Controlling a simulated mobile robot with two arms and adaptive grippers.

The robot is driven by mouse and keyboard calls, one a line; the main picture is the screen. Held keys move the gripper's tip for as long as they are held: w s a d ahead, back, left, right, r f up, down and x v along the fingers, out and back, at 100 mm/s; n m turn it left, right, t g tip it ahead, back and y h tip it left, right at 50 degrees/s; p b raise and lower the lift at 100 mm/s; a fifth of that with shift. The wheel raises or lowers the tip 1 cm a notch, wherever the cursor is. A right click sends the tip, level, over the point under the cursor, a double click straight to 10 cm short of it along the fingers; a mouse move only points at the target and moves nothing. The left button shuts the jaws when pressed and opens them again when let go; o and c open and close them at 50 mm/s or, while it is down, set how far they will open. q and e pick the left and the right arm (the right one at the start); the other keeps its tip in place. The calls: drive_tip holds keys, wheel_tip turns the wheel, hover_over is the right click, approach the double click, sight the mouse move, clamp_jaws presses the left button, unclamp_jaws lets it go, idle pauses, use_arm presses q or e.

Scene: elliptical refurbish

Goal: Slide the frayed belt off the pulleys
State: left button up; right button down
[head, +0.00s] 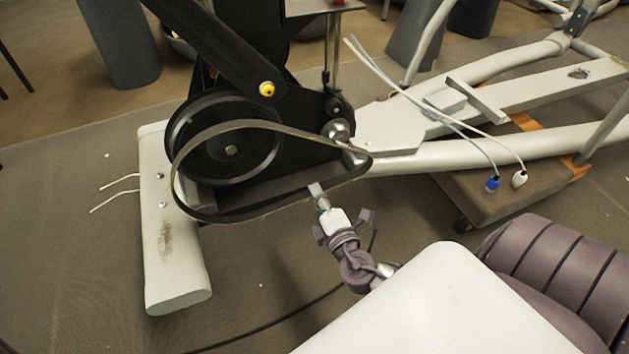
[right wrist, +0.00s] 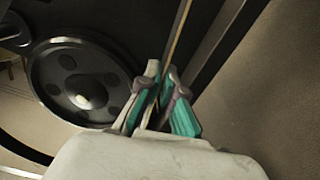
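The frayed belt (head: 255,208) is a dark loop at the front of the machine. Its left end hangs in front of and below the large black pulley (head: 230,148), apart from most of its rim. Its right end reaches the small silver pulley (head: 340,130); whether it still sits around that pulley I cannot tell. My right gripper (head: 316,190) is at the belt's lower run. In the right wrist view, the thin belt edge (right wrist: 178,42) runs down between the teal-padded fingers (right wrist: 160,95), which are closed on it. The left gripper is not in view.
A pale frame foot (head: 175,250) stands at the left, with two loose white wires beside it. Pale frame rails (head: 450,155) run right. Blue and white connector cables (head: 493,183) hang over a brown wheeled dolly (head: 500,205). A black cable crosses the floor.

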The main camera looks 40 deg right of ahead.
drive_tip(key=shift+b+v, duration=0.45)
drive_tip(key=shift+v, duration=2.4)
